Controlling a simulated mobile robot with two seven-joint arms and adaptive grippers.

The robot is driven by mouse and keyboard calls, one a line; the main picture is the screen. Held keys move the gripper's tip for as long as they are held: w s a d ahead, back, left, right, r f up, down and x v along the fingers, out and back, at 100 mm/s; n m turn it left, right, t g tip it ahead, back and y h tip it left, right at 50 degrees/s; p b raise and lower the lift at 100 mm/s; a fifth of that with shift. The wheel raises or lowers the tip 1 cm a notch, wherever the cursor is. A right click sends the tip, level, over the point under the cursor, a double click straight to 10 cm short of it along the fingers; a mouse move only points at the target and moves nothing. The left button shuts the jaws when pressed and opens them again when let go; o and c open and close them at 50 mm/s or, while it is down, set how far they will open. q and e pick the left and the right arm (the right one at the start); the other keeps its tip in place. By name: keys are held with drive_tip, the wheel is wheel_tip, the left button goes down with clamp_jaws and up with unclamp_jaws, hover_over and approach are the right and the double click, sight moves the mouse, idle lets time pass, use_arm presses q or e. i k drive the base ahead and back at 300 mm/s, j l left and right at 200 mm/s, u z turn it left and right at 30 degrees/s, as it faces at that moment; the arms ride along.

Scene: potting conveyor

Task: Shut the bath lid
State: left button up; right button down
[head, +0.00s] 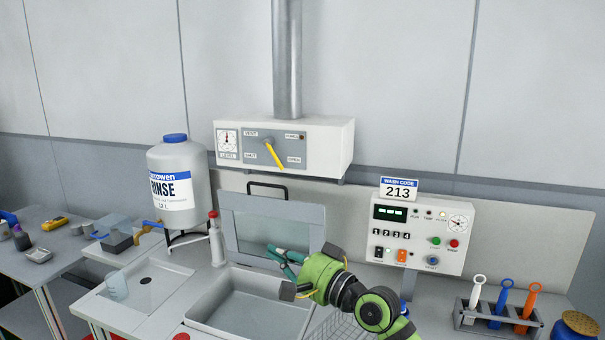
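The bath lid (273,222) is a grey framed panel with a clear window. It stands raised, leaning back behind the open bath (197,313). Its black handle (267,186) is at the upper edge. My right gripper (281,262) is in front of the lid's lower right part, above the bath's back right area, and covers a little of the frame. Its teal fingers look spread with nothing between them. Whether it touches the lid is hard to tell. The handle is clear of the gripper. My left gripper is not in view.
The wash panel (421,234) and a tool rack (466,322) are to the right. A wire basket (340,328) is beside the bath.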

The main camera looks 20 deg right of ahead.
sight(312, 214)
drive_tip(key=i+l, duration=0.85)
